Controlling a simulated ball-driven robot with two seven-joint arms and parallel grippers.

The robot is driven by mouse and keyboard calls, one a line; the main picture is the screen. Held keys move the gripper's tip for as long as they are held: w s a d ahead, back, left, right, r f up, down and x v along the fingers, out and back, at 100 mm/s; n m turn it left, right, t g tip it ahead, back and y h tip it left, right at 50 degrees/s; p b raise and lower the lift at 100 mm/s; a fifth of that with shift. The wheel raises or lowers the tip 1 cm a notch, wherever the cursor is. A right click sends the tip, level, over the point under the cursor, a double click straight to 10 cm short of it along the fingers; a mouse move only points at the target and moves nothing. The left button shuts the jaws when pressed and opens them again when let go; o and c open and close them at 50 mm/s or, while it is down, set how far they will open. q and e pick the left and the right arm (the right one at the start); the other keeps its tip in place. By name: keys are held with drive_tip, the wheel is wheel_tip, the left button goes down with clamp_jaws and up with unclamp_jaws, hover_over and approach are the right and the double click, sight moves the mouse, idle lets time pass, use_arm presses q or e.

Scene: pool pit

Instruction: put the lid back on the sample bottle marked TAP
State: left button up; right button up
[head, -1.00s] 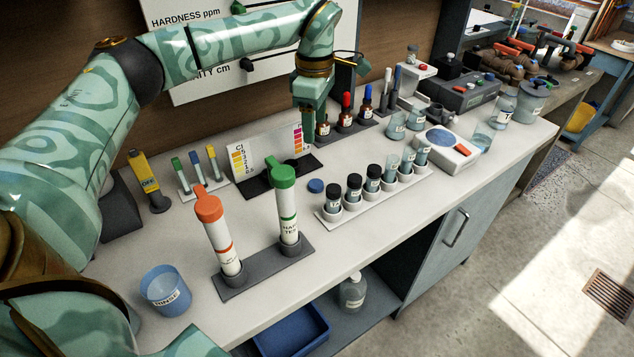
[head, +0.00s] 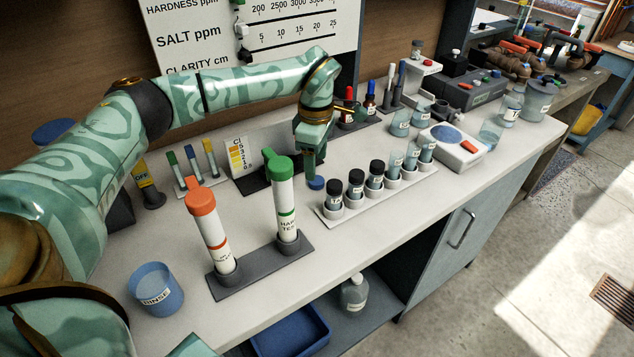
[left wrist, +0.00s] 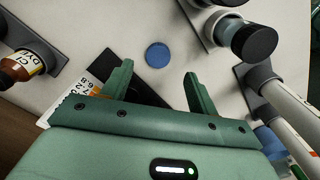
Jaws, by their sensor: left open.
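A small round blue lid (head: 316,183) lies flat on the counter, just left of the sample bottle rack (head: 330,219). It also shows in the left wrist view (left wrist: 158,55), ahead of and between the fingertips. My left gripper (head: 309,174) is open and empty, pointing down just above and behind the lid. Its open fingers also show in the left wrist view (left wrist: 158,74). The rack holds a row of small bottles: black-capped ones nearer, such as the front bottle (head: 335,201), and clear ones without caps, such as this bottle (head: 395,163). I cannot read which label says TAP. My right gripper is out of view.
Tall orange-capped (head: 208,229) and green-capped (head: 286,205) tubes stand in a grey base, left of the rack. A blue rinse cup (head: 155,290) stands at front left. Dropper bottles (head: 348,110) and a white device (head: 452,147) stand farther back.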

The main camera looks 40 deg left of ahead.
sight(316, 180)
use_arm(q)
wheel_tip(316, 180, down, 5)
drive_tip(key=shift+w+a+f+b, duration=0.1)
drive_tip(key=shift+w+f+b, duration=0.1)
drive_tip(key=shift+b, duration=0.85)
drive_tip(key=shift+r, duration=0.1)
drive_tip(key=shift+s, duration=0.1)
drive_tip(key=c, duration=1.1)
drive_tip(key=shift+r, duration=0.15)
